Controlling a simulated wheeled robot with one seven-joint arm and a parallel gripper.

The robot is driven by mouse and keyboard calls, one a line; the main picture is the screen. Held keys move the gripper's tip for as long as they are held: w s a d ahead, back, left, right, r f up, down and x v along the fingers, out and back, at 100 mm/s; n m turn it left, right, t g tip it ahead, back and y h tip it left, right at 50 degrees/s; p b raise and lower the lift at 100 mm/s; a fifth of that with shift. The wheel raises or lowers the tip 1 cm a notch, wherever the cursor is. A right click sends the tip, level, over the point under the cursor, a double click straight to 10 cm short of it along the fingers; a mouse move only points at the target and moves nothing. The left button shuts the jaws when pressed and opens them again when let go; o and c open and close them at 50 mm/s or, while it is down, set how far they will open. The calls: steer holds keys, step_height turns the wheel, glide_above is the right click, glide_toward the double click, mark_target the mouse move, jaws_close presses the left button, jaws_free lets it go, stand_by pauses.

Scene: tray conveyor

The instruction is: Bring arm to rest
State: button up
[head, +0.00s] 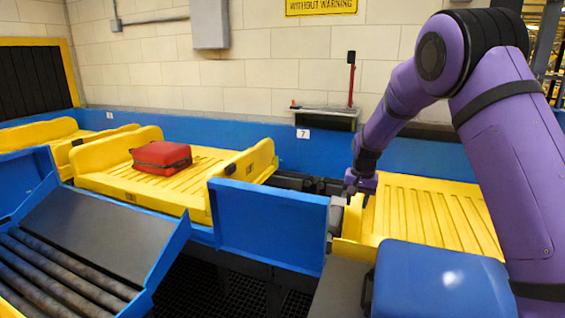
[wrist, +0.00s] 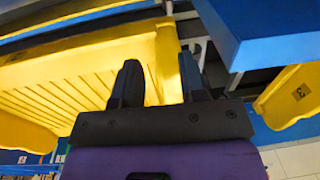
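My purple arm comes in from the right. My gripper (head: 360,190) is above the left end of the right-hand yellow tray (head: 350,248). In the wrist view its two dark fingers (wrist: 160,78) are apart with nothing held between them; a yellow tray's raised end (wrist: 168,62) shows behind the gap. Whether the gripper touches the tray cannot be told.
A red case (head: 160,157) lies on the middle yellow tray (head: 110,185). A blue case (head: 435,283) stands at the front right, near my arm. A blue panel (head: 268,228) stands between the trays. A roller chute (head: 50,270) is at the lower left.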

steer(key=s+d+r+n+t, duration=0.1)
steer(key=s+d+r, duration=0.1)
steer(key=s+r, duration=0.8)
steer(key=s+d+r+n+t, duration=0.1)
steer(key=s+d+r, duration=0.1)
steer(key=s+r, duration=0.85)
steer(key=s+d+r+n+t, duration=0.1)
steer(key=s+r+n+t, duration=0.1)
steer(key=s, duration=2.2)
steer(key=shift+s+d+t, duration=0.3)
steer(key=shift+d, duration=0.1)
